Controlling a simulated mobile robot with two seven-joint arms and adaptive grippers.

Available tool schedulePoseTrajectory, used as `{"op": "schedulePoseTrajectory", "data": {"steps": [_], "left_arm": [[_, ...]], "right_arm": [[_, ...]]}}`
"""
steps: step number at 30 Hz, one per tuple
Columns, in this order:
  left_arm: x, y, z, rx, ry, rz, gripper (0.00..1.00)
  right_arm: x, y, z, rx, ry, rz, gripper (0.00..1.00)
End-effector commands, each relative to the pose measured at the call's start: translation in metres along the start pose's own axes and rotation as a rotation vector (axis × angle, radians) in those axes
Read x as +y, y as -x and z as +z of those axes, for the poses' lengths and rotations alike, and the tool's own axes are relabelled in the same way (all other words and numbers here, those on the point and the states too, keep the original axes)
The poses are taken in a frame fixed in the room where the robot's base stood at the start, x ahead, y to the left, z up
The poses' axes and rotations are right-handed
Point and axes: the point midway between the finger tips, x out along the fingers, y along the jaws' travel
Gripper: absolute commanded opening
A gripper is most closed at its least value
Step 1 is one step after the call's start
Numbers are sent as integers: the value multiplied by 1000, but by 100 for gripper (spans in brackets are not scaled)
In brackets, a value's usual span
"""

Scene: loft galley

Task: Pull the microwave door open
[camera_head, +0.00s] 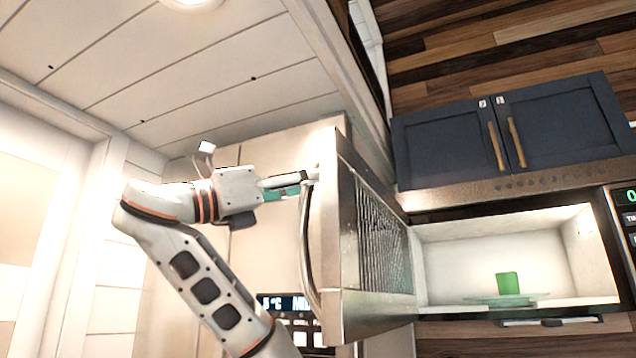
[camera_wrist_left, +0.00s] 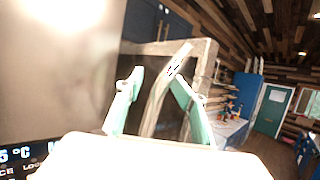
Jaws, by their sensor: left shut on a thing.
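The microwave door (camera_head: 372,240) stands wide open, swung out to the left of the lit microwave cavity (camera_head: 500,250). Its long curved metal handle (camera_head: 308,255) faces left. My left gripper (camera_head: 306,184) is at the upper part of this handle, with its fingers shut on it. In the left wrist view the handle (camera_wrist_left: 157,100) runs between the two pale green fingers of my left gripper (camera_wrist_left: 152,92). The fingertip contact is partly hidden in the head view. My right gripper is not in view.
A green cup (camera_head: 507,283) stands on the glass turntable (camera_head: 490,298) inside the cavity. Dark blue cabinets (camera_head: 515,130) hang above. A tall fridge (camera_head: 262,260) with a display is behind my left arm. The space before the cavity is clear.

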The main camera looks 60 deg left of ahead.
Motion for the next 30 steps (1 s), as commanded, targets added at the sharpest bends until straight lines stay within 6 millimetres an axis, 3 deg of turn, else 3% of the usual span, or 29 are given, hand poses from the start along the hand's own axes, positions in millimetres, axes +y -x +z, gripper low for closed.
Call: {"op": "schedulePoseTrajectory", "data": {"steps": [3,30], "left_arm": [[12,13,2,-17,10,14,32],[40,50,-9,-4,3,4,32]], "right_arm": [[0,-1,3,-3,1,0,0],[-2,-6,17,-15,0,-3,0]]}}
